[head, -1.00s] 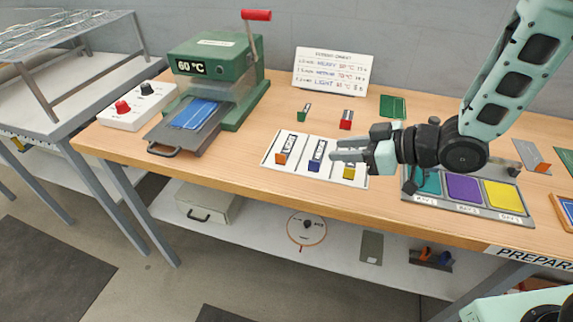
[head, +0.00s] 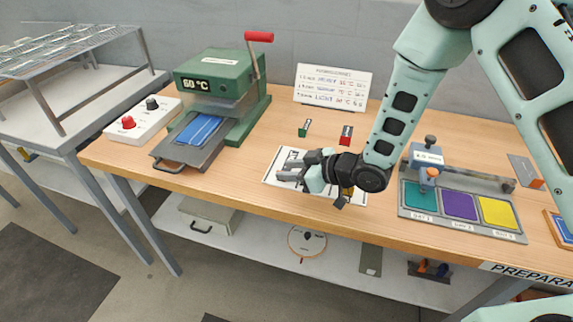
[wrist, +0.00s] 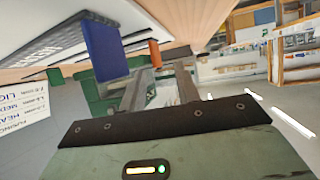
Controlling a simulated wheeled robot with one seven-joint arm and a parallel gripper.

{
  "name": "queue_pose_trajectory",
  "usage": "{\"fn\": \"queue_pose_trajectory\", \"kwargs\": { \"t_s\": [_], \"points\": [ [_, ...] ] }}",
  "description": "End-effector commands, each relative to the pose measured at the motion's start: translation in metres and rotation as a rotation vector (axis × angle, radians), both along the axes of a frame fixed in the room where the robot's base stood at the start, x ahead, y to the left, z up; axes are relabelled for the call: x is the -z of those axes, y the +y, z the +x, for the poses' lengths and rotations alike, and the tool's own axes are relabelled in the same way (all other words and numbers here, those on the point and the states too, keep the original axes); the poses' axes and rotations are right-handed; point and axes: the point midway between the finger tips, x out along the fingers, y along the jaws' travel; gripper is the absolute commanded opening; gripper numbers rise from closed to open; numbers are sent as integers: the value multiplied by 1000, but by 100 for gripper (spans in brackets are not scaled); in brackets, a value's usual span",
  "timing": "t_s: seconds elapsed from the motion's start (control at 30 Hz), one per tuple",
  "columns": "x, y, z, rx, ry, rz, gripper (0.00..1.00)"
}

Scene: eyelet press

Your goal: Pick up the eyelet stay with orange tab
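The eyelet stay with orange tab shows in the wrist view as a small orange tab (wrist: 154,49), ahead of my fingers and apart from them. In the head view my gripper hides its tab. My gripper (head: 283,171) is low over the white mat (head: 271,176) at its left part, fingers pointing left. In the wrist view my gripper (wrist: 160,78) is open, with an empty gap between the fingers. The stay with a blue tab (wrist: 103,48) is close on the left of the wrist view, nearer than the orange one. The yellow-tab stay (head: 347,191) is mostly behind my wrist.
The green press (head: 212,81) with its tray (head: 176,152) stands left. The grey tray (head: 408,206) with coloured pads is right. Wood is clear between press and mat.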

Motion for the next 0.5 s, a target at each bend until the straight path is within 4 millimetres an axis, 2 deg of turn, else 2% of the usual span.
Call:
{"fn": "queue_pose_trajectory", "kwargs": {
  "t_s": [0.2, 0.47, 0.5],
  "points": [
    [10, 19, 12, 0, -1, 0, 32],
    [12, 21, 13, 0, 0, 0, 32],
    [12, 21, 13, 0, 0, 0, 24]
  ]
}}
